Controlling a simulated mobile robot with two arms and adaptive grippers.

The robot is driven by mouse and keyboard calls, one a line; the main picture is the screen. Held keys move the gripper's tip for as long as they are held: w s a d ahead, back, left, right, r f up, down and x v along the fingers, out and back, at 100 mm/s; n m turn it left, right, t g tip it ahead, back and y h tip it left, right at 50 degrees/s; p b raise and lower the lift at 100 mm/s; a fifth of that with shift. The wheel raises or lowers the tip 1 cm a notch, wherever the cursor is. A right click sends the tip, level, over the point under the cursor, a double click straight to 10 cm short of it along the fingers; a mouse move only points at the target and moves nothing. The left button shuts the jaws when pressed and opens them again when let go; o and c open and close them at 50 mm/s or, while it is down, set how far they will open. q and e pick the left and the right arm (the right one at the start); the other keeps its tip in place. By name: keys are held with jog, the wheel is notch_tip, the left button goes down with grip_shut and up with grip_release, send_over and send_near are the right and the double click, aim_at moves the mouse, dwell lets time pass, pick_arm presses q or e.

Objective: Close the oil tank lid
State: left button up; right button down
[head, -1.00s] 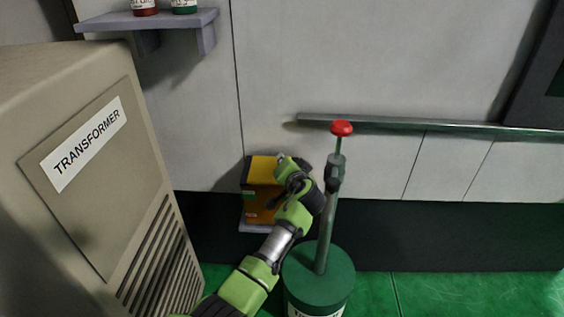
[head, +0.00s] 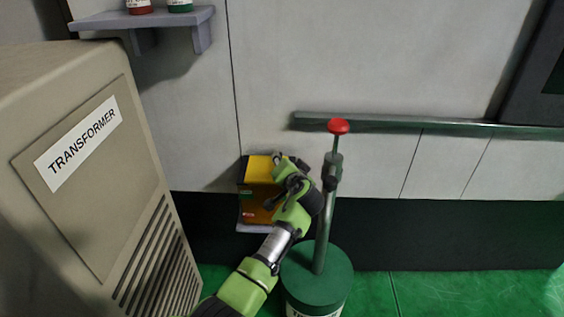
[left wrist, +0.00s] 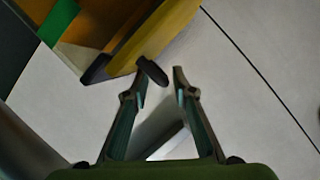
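A yellow-orange box (head: 257,205), possibly the oil tank, stands low against the wall, partly hidden behind my left gripper (head: 290,180). In the left wrist view the box (left wrist: 90,25) is at the upper left. A yellow panel (left wrist: 160,32), perhaps its lid, slants along its right side, with dark pieces at its lower end. My right gripper is out of view.
A green cylinder (head: 317,278) with an upright pipe and red knob (head: 338,126) stands just right of my left arm. A beige transformer cabinet (head: 90,200) fills the left. A rail (head: 420,125) runs along the wall. Green floor at right is clear.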

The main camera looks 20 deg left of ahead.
pick_arm(q)
notch_tip(320, 180, up, 10)
dwell(0.4)
jog(key=shift+f, duration=0.1)
